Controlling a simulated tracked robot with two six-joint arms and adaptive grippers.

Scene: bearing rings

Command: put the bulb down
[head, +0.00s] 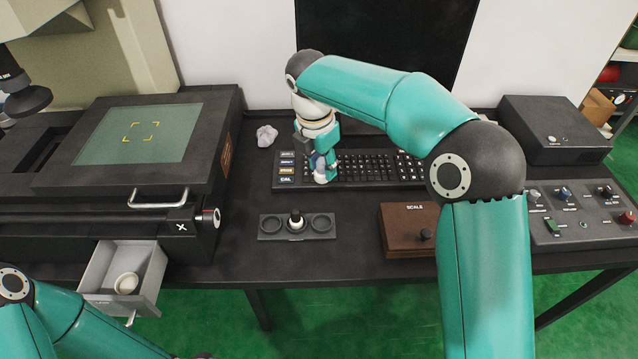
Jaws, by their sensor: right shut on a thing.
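My right gripper (318,160) points down over the left part of the black keyboard (375,168). It is shut on a small pale grey-blue thing, which I take to be the bulb (320,174). The fingers cover much of the bulb, so its full shape is hidden. I cannot tell whether its lower end touches the keyboard. My left arm shows at the lower left, but its gripper is out of view.
A crumpled pale cloth (266,135) lies left of the keyboard. A grey holder (268,227) with round wells has a black-and-white piece (296,217) in its middle. A brown scale box (398,235) stands right. An open drawer (150,268) holds a white ring (126,283).

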